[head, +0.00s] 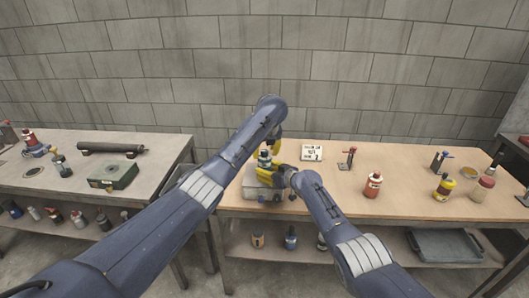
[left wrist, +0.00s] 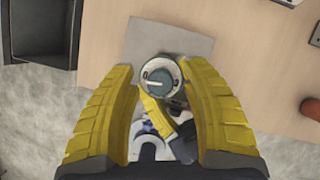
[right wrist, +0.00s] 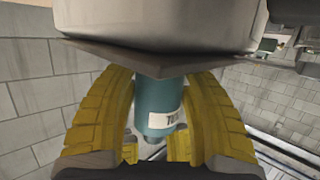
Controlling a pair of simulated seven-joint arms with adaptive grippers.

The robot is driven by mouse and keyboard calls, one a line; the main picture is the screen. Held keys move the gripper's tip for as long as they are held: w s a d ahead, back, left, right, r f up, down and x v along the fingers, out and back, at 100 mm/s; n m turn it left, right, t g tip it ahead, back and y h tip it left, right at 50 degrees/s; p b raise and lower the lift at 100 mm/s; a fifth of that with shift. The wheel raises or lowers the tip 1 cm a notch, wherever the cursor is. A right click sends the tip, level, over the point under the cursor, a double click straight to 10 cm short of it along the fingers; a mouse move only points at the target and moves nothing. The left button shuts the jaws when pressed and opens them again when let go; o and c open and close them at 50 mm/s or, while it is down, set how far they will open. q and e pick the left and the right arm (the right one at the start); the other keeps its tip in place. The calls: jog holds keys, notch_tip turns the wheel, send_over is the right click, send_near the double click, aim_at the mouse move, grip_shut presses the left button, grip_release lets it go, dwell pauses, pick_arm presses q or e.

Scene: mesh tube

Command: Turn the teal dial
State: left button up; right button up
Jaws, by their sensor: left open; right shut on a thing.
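The teal dial (right wrist: 157,105) is a short cylinder with a partly hidden white label, between the yellow fingers of my right gripper (right wrist: 160,125), which is shut on it. In the left wrist view the dial (left wrist: 158,78) shows from above with a grey top and a pale mark. It stands on a grey base (left wrist: 190,46), also in the head view (head: 262,193). My left gripper (left wrist: 158,70) is open above the dial, a finger on each side; I cannot tell whether they touch it. A yellow right finger shows just below the dial there.
A red bottle (head: 373,185) and several other items stand to the right. A second bench (head: 50,180) on the left holds a green box (head: 113,176).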

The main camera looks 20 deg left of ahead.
pick_arm(q)
jog(key=shift+o, duration=0.3)
jog(key=shift+w+f, duration=0.1)
jog(key=shift+f, duration=0.1)
grip_shut()
